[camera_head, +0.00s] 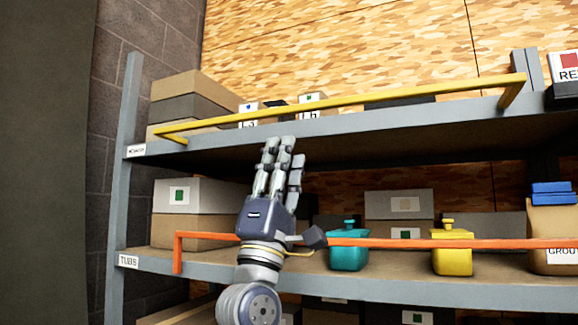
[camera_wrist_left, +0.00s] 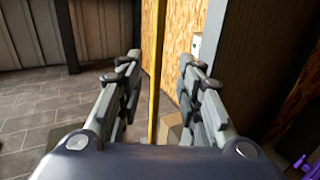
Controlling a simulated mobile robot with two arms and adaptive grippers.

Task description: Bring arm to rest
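My left gripper (camera_head: 281,150) is raised in front of the shelf rack, fingers pointing up, in the middle of the head view. Its fingertips overlap the upper shelf's edge in the picture; I cannot tell if they touch it. In the left wrist view the fingers of this gripper (camera_wrist_left: 161,82) stand apart with nothing held between them. A yellow bar (camera_wrist_left: 156,45) shows upright through the gap, not clasped. My right gripper is in neither view.
A yellow rail (camera_head: 350,104) fronts the upper shelf and an orange rail (camera_head: 400,242) the lower one. A teal tub (camera_head: 348,248), a yellow tub (camera_head: 452,252) and boxes (camera_head: 195,194) stand on the lower shelf. Bare tiled floor (camera_wrist_left: 45,105) shows in the wrist view.

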